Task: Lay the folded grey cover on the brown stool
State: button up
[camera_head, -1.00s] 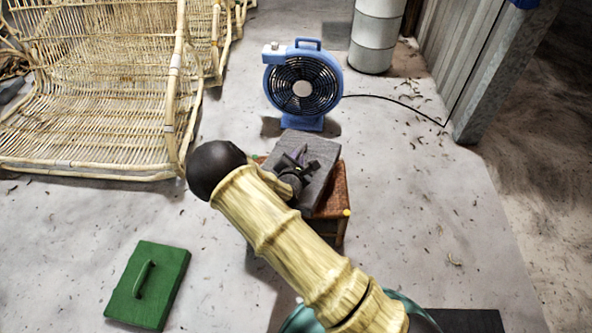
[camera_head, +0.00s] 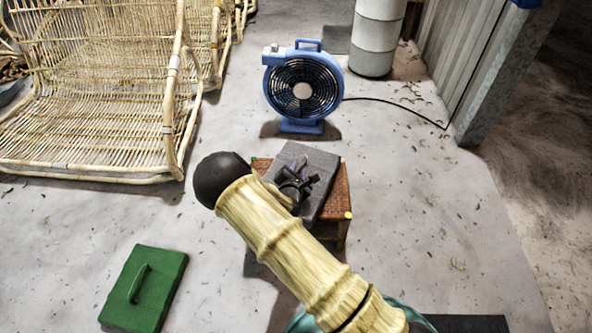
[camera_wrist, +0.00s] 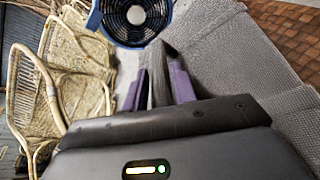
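The folded grey cover (camera_head: 318,163) is over the brown stool (camera_head: 339,192), tilted in the picture, its far end near the stool's far edge. Woven stool seat shows to the right and in a small strip at the left. I cannot tell whether the cover touches the seat. My gripper (camera_head: 296,186) is at the cover's middle, partly behind my arm. In the wrist view my gripper (camera_wrist: 158,90) has its purple-padded fingers closed on a raised grey fold of the cover (camera_wrist: 215,60). The stool's woven seat also shows there (camera_wrist: 285,25).
A blue fan (camera_head: 302,88) stands behind the stool, its black cable running right. Rattan chair frames (camera_head: 90,100) fill the upper left. A green board with a handle (camera_head: 148,290) lies at lower left. A grey cylinder (camera_head: 375,35) stands behind. The floor to the right is clear.

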jog(key=shift+o, duration=0.7)
jog(key=shift+r, duration=0.25)
jog(key=shift+s+r+p, duration=0.15)
jog(key=shift+s+p, duration=0.15)
jog(key=shift+p, duration=0.05)
jog(key=p+v, duration=0.4)
jog(key=v, duration=0.6)
jog(key=shift+s+r, duration=0.1)
jog(key=shift+s, duration=0.1)
jog(key=shift+s+a, duration=0.15)
jog(key=shift+s, duration=0.35)
